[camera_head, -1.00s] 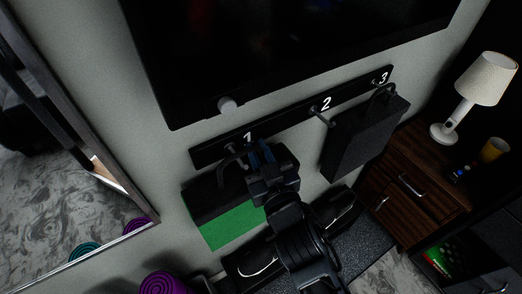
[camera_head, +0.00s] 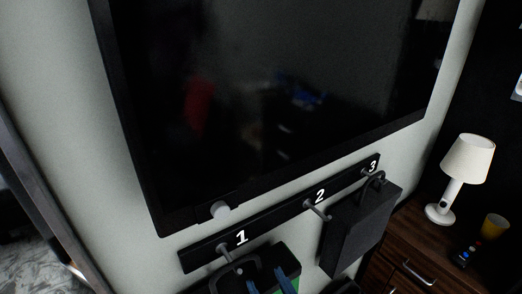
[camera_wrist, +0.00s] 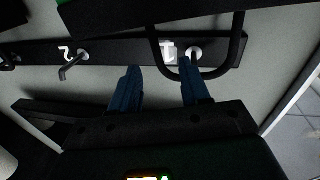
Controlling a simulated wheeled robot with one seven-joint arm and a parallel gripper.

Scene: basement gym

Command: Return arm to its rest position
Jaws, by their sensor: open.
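My gripper (camera_head: 270,285) shows its blue fingers at the bottom edge of the head view, in front of a black and green bag (camera_head: 292,265). In the wrist view my gripper (camera_wrist: 158,88) is open, with nothing clearly held between its fingers. The bag's dark handle (camera_wrist: 238,40) loops at hook 1 (camera_wrist: 194,52), close to the right finger; I cannot tell whether they touch. Hook 1 also shows in the head view (camera_head: 222,249). Most of the arm and the bag's lower part are out of the head view.
A black hook rail (camera_head: 275,216) numbered 1 to 3 runs below a large dark screen (camera_head: 270,90). Hook 2 (camera_head: 318,211) is empty. A black bag (camera_head: 358,232) hangs at hook 3. A lamp (camera_head: 466,160) and yellow cup (camera_head: 494,227) stand on a wooden cabinet (camera_head: 410,245) at right.

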